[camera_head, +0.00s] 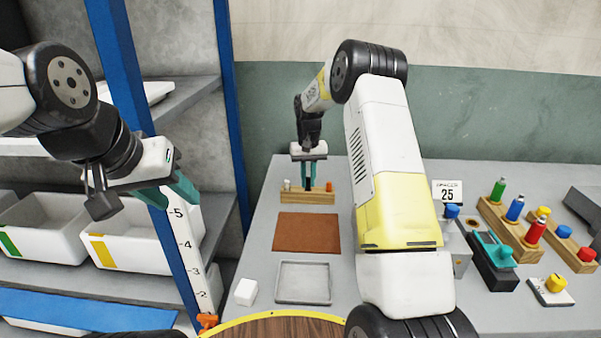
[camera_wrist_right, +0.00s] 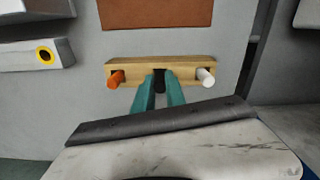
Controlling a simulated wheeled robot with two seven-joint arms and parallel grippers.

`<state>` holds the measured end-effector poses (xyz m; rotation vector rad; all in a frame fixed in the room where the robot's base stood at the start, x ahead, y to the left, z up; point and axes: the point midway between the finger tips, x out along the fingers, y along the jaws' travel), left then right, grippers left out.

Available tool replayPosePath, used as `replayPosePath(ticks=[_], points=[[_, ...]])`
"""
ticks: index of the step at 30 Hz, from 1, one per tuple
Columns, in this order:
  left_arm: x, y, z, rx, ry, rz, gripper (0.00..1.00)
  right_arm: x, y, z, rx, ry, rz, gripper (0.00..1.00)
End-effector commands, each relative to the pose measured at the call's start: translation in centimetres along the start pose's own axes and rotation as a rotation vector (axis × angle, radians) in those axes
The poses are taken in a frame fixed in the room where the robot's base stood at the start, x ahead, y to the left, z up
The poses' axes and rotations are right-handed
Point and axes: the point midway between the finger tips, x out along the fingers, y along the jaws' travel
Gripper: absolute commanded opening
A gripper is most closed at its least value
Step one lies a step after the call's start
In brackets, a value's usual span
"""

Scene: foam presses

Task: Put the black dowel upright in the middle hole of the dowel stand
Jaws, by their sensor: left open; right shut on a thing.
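The dowel stand (camera_head: 308,198) is a light wooden block at the back left of the table; it also shows in the right wrist view (camera_wrist_right: 190,68). A white dowel (camera_wrist_right: 206,76) and an orange dowel (camera_wrist_right: 116,78) stand in its two end holes. My right gripper (camera_head: 308,184) points down over the stand's middle, shut on the black dowel (camera_wrist_right: 158,80). The dowel is between the two end dowels, at the middle hole. Its lower end is hidden, so I cannot tell how deep it sits. My left gripper (camera_head: 178,200) is open and empty, away to the left by the shelves.
A brown mat (camera_head: 306,233) and a grey tray (camera_head: 303,283) lie in front of the stand. A white cube (camera_head: 245,292) is near the left table edge. Wooden racks with coloured items (camera_head: 510,222) stand at the right. Shelves with white bins (camera_head: 135,240) are at the left.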

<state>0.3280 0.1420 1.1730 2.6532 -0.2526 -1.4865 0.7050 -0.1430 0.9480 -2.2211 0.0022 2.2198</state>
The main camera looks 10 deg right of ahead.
Motion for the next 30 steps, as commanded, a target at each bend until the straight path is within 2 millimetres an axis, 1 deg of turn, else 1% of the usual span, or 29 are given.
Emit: replayPosePath(ticks=[15, 16, 19, 20, 27, 30], points=[[0.0, 0.0, 0.0, 0.0, 0.0, 0.0, 0.41, 1.3, 0.0, 0.0, 0.0, -0.001, 0.0, 0.0], [0.0, 0.0, 0.0, 0.0, 0.0, 0.0, 0.41, 1.3, 0.0, 0.0, 0.0, 0.0, 0.0, 0.18], [0.0, 0.0, 0.0, 0.0, 0.0, 0.0, 0.41, 1.3, 0.0, 0.0, 0.0, -0.001, 0.0, 0.37], [0.0, 0.0, 0.0, 0.0, 0.0, 0.0, 0.41, 1.4, 0.0, 0.0, 0.0, -0.001, 0.0, 0.41], [0.0, 0.0, 0.0, 0.0, 0.0, 0.0, 0.41, 1.4, 0.0, 0.1, 0.0, -0.003, 0.001, 0.41], [0.0, 0.0, 0.0, 0.0, 0.0, 0.0, 0.41, 0.9, 0.0, 0.1, 0.0, -0.002, 0.001, 0.41]])
